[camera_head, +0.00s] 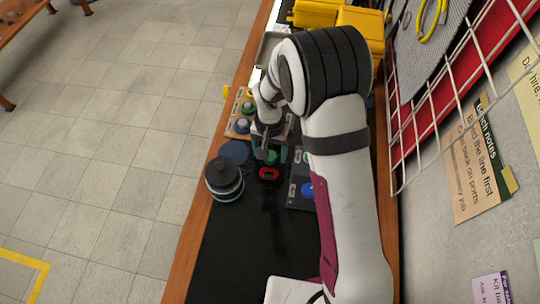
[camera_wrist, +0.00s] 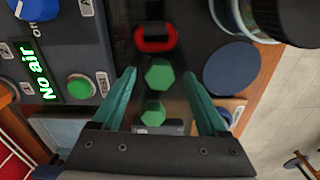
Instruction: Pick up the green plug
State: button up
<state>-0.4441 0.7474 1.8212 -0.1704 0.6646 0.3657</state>
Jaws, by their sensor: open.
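My gripper (camera_wrist: 160,74) is open in the wrist view, with one teal finger on each side. Two green hexagonal shapes show between the fingers: a larger green plug (camera_wrist: 159,76) near the fingertips, and a smaller green piece (camera_wrist: 153,114) nearer the palm. I cannot tell whether they are joined. Neither finger visibly touches them. In the head view my gripper (camera_head: 271,154) points down over the black mat, and the green there is hard to separate from the fingers.
A red ring (camera_wrist: 155,39) lies just beyond the plug. A blue disc (camera_wrist: 231,68) and a dark-lidded jar (camera_head: 224,178) stand to one side. A control panel (camera_wrist: 63,65) with a green button, blue knob and "No air" display is opposite. The near mat (camera_head: 240,255) is clear.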

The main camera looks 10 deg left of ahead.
grip_shut()
dwell(0.3)
jog(key=shift+r, duration=0.55)
notch_tip(320, 180, up, 3)
jog(key=s+d+r, duration=0.1)
jog(key=d+r, duration=0.6)
jog(key=d, duration=0.4)
notch_tip(320, 180, up, 10)
jog(key=shift+d, duration=0.3)
